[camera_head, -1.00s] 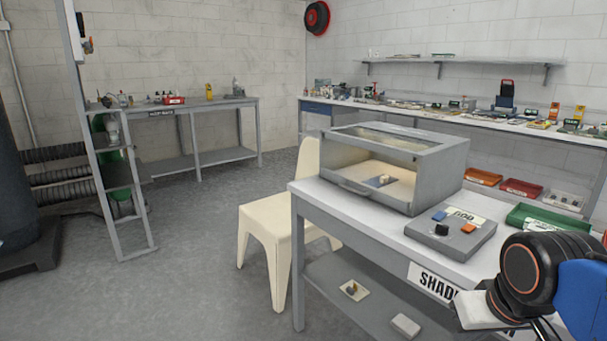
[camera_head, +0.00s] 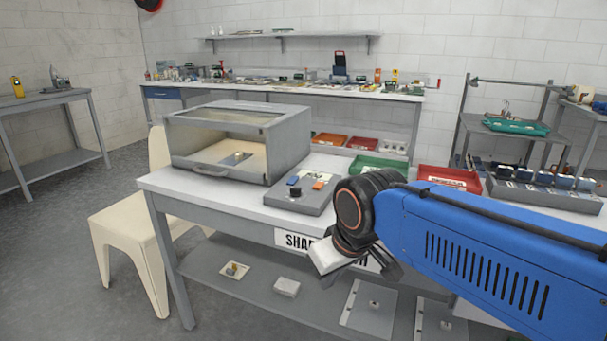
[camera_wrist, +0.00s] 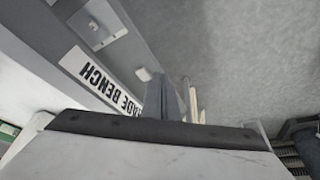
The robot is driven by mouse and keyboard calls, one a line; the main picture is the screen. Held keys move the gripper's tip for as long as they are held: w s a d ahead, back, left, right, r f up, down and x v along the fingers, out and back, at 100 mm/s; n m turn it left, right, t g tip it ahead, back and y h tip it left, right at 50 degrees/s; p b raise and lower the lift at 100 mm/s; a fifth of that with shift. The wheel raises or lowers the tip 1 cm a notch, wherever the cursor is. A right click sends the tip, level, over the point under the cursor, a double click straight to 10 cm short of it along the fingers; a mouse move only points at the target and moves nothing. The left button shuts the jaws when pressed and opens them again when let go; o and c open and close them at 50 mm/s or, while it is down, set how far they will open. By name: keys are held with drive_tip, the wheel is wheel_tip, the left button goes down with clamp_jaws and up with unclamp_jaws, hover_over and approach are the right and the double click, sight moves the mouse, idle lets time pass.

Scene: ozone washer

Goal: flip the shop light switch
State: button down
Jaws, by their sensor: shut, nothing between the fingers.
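No shop light switch can be made out in either view now. My gripper (camera_head: 328,260) hangs in front of the near edge of the shade bench (camera_head: 165,180), at the end of my blue arm. It is shut and empty. In the wrist view a pale housing with a dark edge strip (camera_wrist: 155,132) fills the bottom, and the floor and the bench lie beyond it. A control box (camera_head: 298,193) with a black knob and blue and orange buttons sits on the bench, behind my gripper in the head view.
A grey display box (camera_head: 285,150) stands on the bench. A cream chair (camera_head: 130,235) is at its left. A long workbench (camera_head: 290,88) lines the back wall. Grey floor (camera_head: 50,270) is open at left.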

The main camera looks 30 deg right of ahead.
drive_tip(key=w+d+r+n+g, duration=0.1)
drive_tip(key=w+d+r+n, duration=0.1)
drive_tip(key=w+d+r, duration=0.2)
drive_tip(key=w+d+r+n+g, duration=0.2)
drive_tip(key=w+d+r, duration=0.3)
drive_tip(key=w+r, duration=0.6)
drive_tip(key=w+d+r+n+g, duration=0.1)
drive_tip(key=w+d+r+n, duration=0.2)
drive_tip(key=w+r, duration=0.5)
drive_tip(key=shift+w+d, duration=0.8)
drive_tip(key=shift+w, duration=1.35)
drive_tip(key=shift+r, duration=0.1)
drive_tip(key=shift+w+d+r, duration=0.2)
drive_tip(key=shift+w+d, duration=0.25)
drive_tip(key=shift+d, duration=0.2)
